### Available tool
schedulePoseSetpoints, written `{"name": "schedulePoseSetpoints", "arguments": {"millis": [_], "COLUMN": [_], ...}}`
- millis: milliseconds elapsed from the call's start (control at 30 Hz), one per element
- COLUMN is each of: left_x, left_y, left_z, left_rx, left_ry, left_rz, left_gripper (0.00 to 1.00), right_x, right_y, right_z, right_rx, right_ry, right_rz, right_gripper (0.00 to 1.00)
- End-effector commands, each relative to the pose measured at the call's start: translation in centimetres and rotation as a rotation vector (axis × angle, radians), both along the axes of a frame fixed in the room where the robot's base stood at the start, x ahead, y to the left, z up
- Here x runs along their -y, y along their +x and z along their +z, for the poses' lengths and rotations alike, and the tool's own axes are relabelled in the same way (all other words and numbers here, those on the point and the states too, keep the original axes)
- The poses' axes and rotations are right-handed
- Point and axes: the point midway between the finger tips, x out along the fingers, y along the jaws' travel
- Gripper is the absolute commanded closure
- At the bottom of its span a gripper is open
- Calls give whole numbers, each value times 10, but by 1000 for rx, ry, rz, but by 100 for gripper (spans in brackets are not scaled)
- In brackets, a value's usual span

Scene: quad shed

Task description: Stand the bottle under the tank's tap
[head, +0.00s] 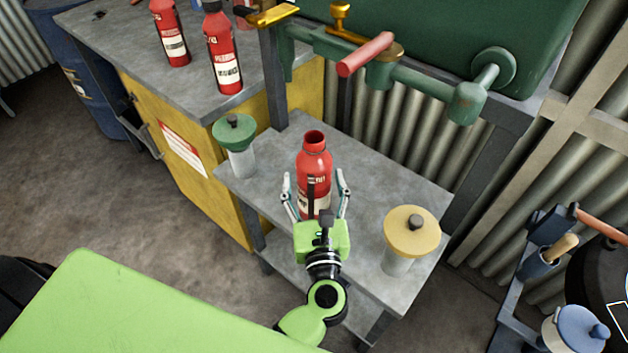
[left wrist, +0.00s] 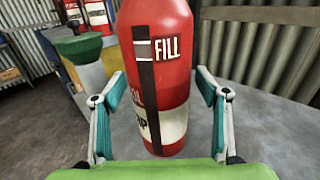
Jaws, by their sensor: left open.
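The red open-topped bottle (head: 314,165) stands upright on a low grey stand. In the left wrist view the bottle (left wrist: 165,75) shows a FILL mark and fills the middle. My left gripper (head: 314,182) is open, with one finger on each side of the bottle; gaps show beside it in the wrist view. The green tank (head: 430,35) is above and behind. Its pipe (head: 420,83) carries a red lever (head: 366,54) and has a downward end (head: 286,62) at left. Whether the bottle is beneath an outlet is hard to tell. My right gripper is not in view.
On the stand (head: 350,277), a green-lidded jar (head: 236,145) is left of the bottle and a yellow-lidded jar (head: 408,240) is right. Red bottles (head: 222,50) stand on the workbench (head: 130,45). Bare stand surface lies around the bottle.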

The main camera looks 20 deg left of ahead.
Motion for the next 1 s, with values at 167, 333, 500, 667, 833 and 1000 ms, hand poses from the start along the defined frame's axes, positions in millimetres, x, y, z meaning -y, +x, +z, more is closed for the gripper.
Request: {"name": "schedulePoseSetpoints", "arguments": {"millis": [167, 333, 500, 667, 833, 1000], "left_x": [0, 0, 0, 0, 0, 5], "left_y": [0, 0, 0, 0, 0, -15], "left_z": [0, 0, 1, 6, 25, 56], "left_rx": [0, 1, 1, 1, 3, 0], "left_ry": [0, 0, 0, 0, -1, -1], "left_rz": [0, 0, 0, 0, 0, -1], "left_gripper": [58, 77, 81, 81, 81, 81], "right_x": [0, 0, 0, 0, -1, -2], "right_y": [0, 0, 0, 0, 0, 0], "right_z": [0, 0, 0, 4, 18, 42], "right_rx": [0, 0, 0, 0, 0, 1], "right_ry": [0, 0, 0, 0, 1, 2], "right_rz": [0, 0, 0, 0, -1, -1], "right_gripper": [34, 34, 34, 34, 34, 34]}}
